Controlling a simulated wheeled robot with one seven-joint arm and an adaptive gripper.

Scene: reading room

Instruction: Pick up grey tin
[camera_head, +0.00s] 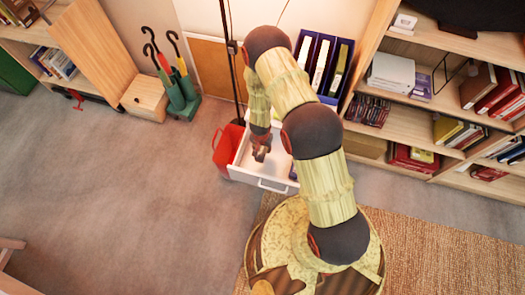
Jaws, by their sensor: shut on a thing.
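My gripper (261,153) is small in this view, pointing down over the open white drawer (250,178). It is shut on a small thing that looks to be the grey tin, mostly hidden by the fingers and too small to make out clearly. My arm covers the right part of the drawer. I cannot tell whether the held thing touches the drawer floor.
A red bin (226,148) stands against the drawer's left side. Blue file holders (322,62) stand above and behind the drawer. A green umbrella stand (182,97) and wooden box (146,97) are further left. A bookshelf (420,92) fills the right.

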